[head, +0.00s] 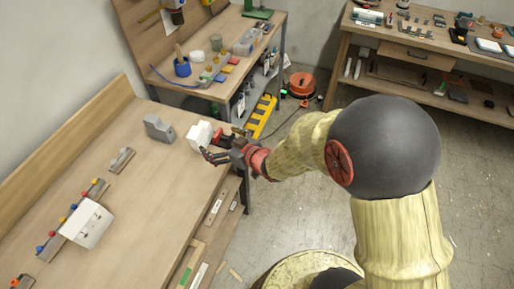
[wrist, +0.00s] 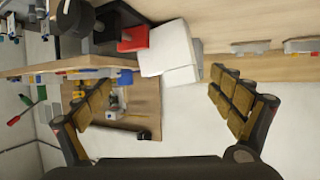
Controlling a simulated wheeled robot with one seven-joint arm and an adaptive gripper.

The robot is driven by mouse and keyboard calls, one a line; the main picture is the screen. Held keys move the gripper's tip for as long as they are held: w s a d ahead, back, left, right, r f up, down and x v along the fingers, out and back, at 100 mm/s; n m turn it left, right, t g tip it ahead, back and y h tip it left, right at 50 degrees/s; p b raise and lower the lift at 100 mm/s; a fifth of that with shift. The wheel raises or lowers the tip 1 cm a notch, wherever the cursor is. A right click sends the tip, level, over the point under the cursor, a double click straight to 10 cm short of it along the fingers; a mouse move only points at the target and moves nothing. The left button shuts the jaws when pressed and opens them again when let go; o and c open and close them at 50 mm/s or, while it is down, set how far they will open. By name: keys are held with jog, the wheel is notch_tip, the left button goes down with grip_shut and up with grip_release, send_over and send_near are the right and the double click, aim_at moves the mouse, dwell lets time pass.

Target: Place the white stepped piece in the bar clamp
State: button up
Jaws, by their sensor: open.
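The white stepped piece (head: 199,135) stands on the wooden bench near its right edge; its step shows in the wrist view (wrist: 166,48). A red and black tool, apparently the bar clamp (wrist: 134,38), lies right against or just beside it; I cannot tell whether its jaws are around the piece. In the head view its red part (head: 219,136) is partly hidden by my gripper. My gripper (head: 218,147) is open and empty at the bench edge. In the wrist view its fingers (wrist: 158,92) are spread wide, with the white piece beyond them.
A grey stepped block (head: 158,128) stands left of the white piece. A smaller grey holder (head: 121,160) and a white box (head: 87,223) beside coloured knobs are further along the bench. A second bench (head: 215,80) behind is cluttered. The bench's middle is clear.

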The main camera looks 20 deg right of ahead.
jog(key=s+d+r+m+g+h, duration=0.2)
jog(key=s+d+r+m+h, duration=0.3)
jog(key=d+r, duration=0.8)
jog(key=s+r+g, duration=0.2)
jog(key=s, duration=0.9)
jog(key=s+d+r+g+h, duration=0.1)
jog(key=s+r+g, duration=0.1)
jog(key=s, duration=1)
jog(key=shift+s+r+m, duration=0.25)
jog(key=shift+r+m, duration=0.15)
jog(key=shift+r, duration=0.15)
